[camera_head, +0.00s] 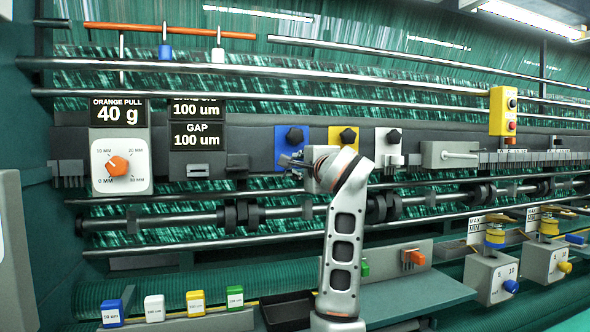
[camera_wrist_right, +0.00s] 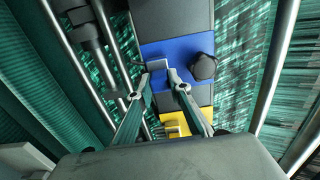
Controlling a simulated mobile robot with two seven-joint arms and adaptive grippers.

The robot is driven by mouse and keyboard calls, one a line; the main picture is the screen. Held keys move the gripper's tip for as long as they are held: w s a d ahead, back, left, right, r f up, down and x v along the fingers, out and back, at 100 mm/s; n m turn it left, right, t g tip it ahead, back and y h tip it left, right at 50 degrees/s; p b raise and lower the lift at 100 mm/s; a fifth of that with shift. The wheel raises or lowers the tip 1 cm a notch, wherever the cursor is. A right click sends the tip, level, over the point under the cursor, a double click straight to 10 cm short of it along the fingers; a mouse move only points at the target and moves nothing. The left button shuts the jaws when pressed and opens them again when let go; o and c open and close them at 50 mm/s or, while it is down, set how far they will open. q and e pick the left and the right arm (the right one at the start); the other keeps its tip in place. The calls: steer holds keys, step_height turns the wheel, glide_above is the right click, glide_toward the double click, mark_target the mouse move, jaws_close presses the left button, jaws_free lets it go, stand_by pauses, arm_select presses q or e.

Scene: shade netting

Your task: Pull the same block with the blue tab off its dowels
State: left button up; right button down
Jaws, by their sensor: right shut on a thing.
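The block with the blue face (camera_head: 281,139) sits on the dark rail in the head view, with a black knob (camera_head: 294,135) on it. It also shows in the right wrist view (camera_wrist_right: 178,49), with the black knob (camera_wrist_right: 203,66) on its right side. My right gripper (camera_head: 287,163) reaches up to the lower part of this block. In the right wrist view its fingers (camera_wrist_right: 159,74) close on a small light grey piece at the block's edge. The block's dowels cannot be made out. My left gripper is not in view.
A yellow-faced block (camera_head: 343,137) and a white-faced block (camera_head: 388,151) sit to the right on the same rail. Metal bars run above and below. Small blocks with blue (camera_head: 112,313), white, yellow and green parts stand at lower left, beside a black tray (camera_head: 287,312).

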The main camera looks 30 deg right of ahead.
steer(key=shift+v, duration=0.75)
steer(key=shift+v, duration=1.55)
steer(key=shift+s, duration=0.1)
steer(key=shift+p+v, duration=0.55)
steer(key=shift+v, duration=1.3)
